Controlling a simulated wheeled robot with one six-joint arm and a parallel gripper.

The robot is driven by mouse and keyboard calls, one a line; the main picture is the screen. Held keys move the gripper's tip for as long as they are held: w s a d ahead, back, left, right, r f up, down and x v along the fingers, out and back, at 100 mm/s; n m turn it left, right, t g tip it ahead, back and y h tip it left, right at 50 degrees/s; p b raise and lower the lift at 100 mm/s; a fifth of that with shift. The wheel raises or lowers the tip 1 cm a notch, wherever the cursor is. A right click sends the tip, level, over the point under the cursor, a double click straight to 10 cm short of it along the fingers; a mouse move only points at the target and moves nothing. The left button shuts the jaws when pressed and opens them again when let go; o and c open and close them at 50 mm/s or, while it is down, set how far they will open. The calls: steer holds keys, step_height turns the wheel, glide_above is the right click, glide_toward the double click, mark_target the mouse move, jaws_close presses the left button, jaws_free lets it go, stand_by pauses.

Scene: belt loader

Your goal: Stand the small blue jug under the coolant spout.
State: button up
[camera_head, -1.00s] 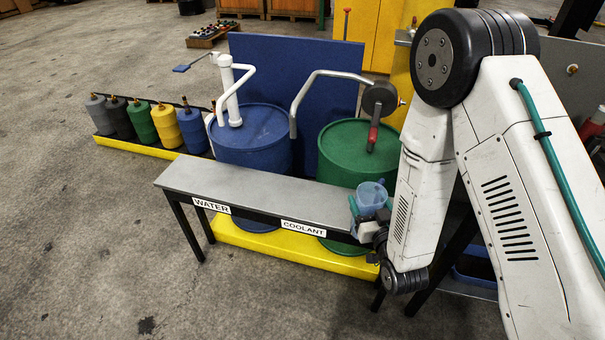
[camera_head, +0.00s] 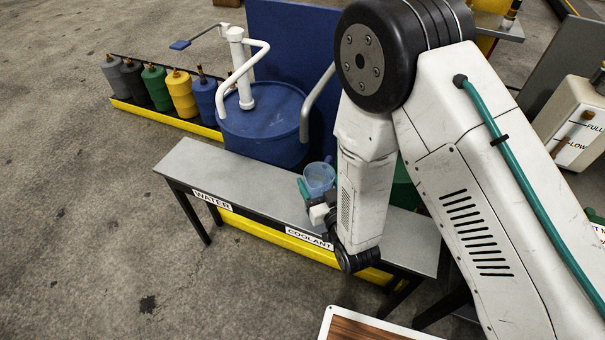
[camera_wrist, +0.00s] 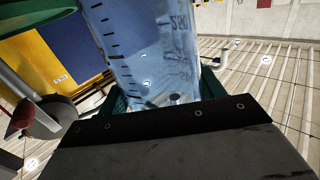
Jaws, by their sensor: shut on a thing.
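The small blue jug (camera_head: 319,178) is translucent light blue and looks upright in my gripper (camera_head: 312,190), above the grey bench near its COOLANT label (camera_head: 309,239). In the wrist view the jug (camera_wrist: 150,45) fills the upper middle with dark measuring marks, and my gripper (camera_wrist: 160,98) is shut on it with green fingers at both sides. The coolant spout (camera_head: 318,103) is a grey bent pipe left of my arm; its outlet end is near the bench's back edge. The green drum (camera_head: 405,190) is mostly hidden behind my arm.
The grey bench (camera_head: 215,172) is bare on its left. A blue drum (camera_head: 262,125) with a white water pipe (camera_head: 238,65) stands behind it. Several coloured cans (camera_head: 182,95) line a yellow tray at left. A white-rimmed board (camera_head: 365,328) is at the bottom.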

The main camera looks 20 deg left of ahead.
steer(key=w+a+f, duration=0.4)
steer(key=w+a, duration=0.1)
steer(key=a, duration=0.1)
steer(key=shift+w+f, duration=0.15)
steer(key=shift+w, duration=0.15)
steer(key=shift+f, duration=0.1)
steer(key=o, duration=1)
steer(key=v, duration=1.2)
